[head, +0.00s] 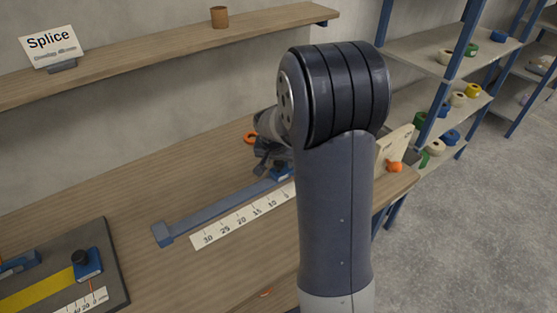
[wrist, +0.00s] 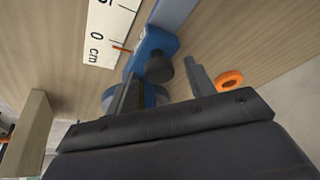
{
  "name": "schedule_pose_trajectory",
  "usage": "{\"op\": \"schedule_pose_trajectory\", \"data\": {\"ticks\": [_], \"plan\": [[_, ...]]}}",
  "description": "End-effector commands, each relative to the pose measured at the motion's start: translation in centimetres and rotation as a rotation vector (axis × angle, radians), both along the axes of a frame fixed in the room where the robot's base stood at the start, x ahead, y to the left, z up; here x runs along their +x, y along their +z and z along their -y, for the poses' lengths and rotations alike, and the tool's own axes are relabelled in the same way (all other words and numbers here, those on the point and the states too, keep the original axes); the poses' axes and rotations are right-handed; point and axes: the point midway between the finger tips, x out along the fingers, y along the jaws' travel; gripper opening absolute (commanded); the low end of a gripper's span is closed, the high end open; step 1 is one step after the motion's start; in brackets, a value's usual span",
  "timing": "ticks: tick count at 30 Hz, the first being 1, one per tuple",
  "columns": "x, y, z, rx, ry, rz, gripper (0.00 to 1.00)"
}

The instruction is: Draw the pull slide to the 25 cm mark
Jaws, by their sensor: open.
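The pull slide is a blue block (wrist: 149,45) with a dark round knob (wrist: 159,68), on a blue-grey rail (head: 215,209). It stands at the right end of the rail, partly behind my arm in the head view (head: 281,171). A white scale (head: 238,217) lies along the rail, its numbers rising leftward to 30. In the wrist view, the slide's orange pointer (wrist: 122,48) is near the 0 cm mark. My gripper (wrist: 161,69) is open, with a finger on each side of the knob in the picture. I cannot tell whether they touch it.
A dark board (head: 117,261) with a yellow strip and a blue block lies at lower left. An orange ring (wrist: 229,80) lies beyond the gripper. A cream upright plate (head: 395,147) and an orange item (head: 394,167) stand at the right. Bare wood surrounds the rail's left end.

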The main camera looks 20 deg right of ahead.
Motion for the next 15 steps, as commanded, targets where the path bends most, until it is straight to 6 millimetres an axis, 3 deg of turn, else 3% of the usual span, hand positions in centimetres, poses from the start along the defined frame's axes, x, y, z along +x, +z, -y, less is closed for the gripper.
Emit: {"op": "schedule_pose_trajectory", "data": {"ticks": [15], "plan": [[-0.01,0.02,-0.02,0.000,0.000,0.000,0.11]]}}
